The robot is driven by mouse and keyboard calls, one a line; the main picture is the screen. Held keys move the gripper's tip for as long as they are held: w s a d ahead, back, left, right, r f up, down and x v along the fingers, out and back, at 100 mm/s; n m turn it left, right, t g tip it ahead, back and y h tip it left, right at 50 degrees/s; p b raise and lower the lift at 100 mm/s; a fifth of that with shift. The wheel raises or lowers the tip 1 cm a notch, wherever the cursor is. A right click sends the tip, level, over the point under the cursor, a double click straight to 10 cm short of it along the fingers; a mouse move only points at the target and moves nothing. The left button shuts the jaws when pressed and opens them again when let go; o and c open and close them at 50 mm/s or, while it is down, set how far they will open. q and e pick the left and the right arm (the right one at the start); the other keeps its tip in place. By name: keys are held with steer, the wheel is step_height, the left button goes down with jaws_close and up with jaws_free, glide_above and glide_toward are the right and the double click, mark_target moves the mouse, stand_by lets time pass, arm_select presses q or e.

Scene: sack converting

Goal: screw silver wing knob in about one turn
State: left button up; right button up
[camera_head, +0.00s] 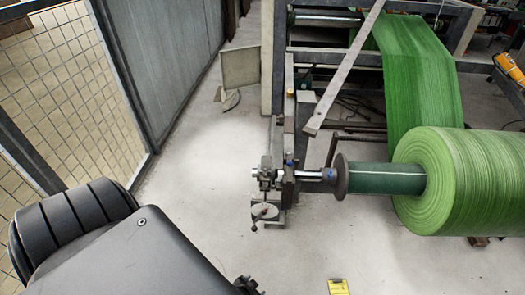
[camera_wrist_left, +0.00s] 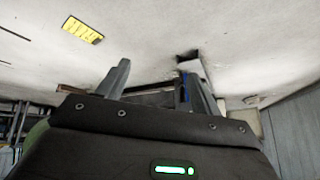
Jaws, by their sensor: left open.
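A grey bearing bracket (camera_head: 284,180) stands at the end of the green roll's shaft in the head view. A small silver part (camera_head: 257,173) sticks out of its left side; it may be the wing knob, but it is too small to be sure. My left arm fills the lower left of the head view, and its gripper cannot be made out there. In the left wrist view my left gripper (camera_wrist_left: 160,85) is open, its two fingers apart with nothing clearly held. The knob cannot be made out in that view. My right gripper is in neither view.
A large green roll (camera_head: 465,185) sits right of the bracket, with green web (camera_head: 420,85) running up behind it. A wire mesh fence (camera_head: 70,90) stands at the left. Pale floor (camera_head: 190,165) left of the bracket is clear. A yellow label (camera_head: 338,287) lies on the floor.

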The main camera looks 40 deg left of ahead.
arm_select(q)
steer(key=w+a+r+n+t+y+b, duration=0.1)
steer(key=w+r+t, duration=0.1)
steer(key=w, duration=0.3)
steer(key=w+a+r+t+b, duration=0.1)
steer(key=w+r, duration=0.2)
steer(key=w, duration=0.3)
steer(key=n+t+y+b, duration=0.45)
steer(key=n+y, duration=0.25)
steer(key=y, duration=0.2)
glide_toward(265, 174)
steer(key=w, duration=0.1)
steer(key=b+x, duration=0.1)
steer(key=x, duration=0.9)
steer(key=shift+s+a+b, duration=0.15)
steer(key=shift+a+b, duration=0.05)
steer(key=shift+b, duration=0.1)
steer(key=shift+w+a, duration=0.45)
steer(key=shift+w, duration=0.15)
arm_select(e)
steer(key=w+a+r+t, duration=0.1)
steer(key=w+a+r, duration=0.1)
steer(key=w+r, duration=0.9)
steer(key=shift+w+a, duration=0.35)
arm_select(q)
steer(key=shift+c, duration=0.2)
steer(key=c, duration=0.9)
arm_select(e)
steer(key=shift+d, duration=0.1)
